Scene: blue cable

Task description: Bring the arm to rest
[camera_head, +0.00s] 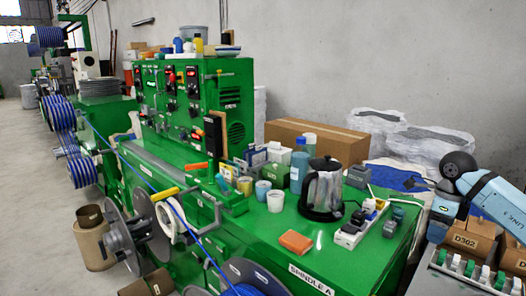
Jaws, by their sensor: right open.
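My right arm (497,202) comes in from the right edge, light blue with a dark round joint. My left gripper is not in view. The blue cable (140,168) runs along the green machine (262,225) from the reels at left down to a spool (240,281) at the bottom.
A black-and-steel kettle (324,190), cups (275,201), an orange block (296,242) and a power strip (356,229) stand on the green top. Below my right arm are cardboard boxes (472,240) and a rack of spools (470,268). A large carton (316,146) stands behind. Open floor (28,190) lies at left.

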